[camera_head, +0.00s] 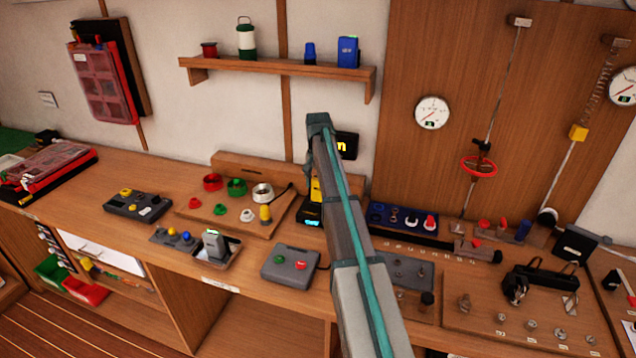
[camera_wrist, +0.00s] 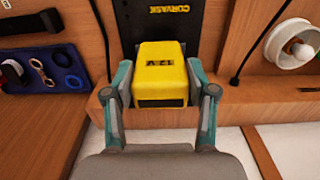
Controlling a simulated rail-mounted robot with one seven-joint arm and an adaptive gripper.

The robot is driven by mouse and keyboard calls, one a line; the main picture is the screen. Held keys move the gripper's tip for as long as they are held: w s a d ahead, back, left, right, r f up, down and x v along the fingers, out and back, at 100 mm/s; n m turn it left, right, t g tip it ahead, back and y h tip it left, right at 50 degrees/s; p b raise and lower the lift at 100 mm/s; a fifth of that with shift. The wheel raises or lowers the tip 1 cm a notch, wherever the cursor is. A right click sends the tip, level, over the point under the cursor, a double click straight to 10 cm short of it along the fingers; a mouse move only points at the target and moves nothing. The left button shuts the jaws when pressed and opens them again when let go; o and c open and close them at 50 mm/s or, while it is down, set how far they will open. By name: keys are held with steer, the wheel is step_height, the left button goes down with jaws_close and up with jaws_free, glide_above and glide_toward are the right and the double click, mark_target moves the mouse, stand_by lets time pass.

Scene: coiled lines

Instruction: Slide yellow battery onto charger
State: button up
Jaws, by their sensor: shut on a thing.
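The yellow battery (camera_wrist: 160,75) sits between the two fingers of my gripper (camera_wrist: 163,98), which are shut on its sides. The black charger (camera_wrist: 172,22), with yellow lettering, lies directly beyond it in the wrist view. The battery overlaps the charger's near edge there; I cannot tell whether it is seated. In the head view, a strip of the yellow battery (camera_head: 316,190) shows left of my arm, above the charger's dark base (camera_head: 310,214) with a lit blue display. My arm hides the fingers and most of the battery in that view.
A blue tray of small parts (camera_head: 405,215) stands right of the charger. A wooden board with colored cups (camera_head: 190,217) lies to the left. A grey box with two buttons (camera_head: 290,263) is in front. A wall shelf (camera_head: 280,72) hangs above.

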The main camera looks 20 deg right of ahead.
steer(key=shift+f+b, duration=0.3)
steer(key=shift+f, duration=0.6)
steer(key=o, duration=1.5)
step_height(320, 180, up, 12)
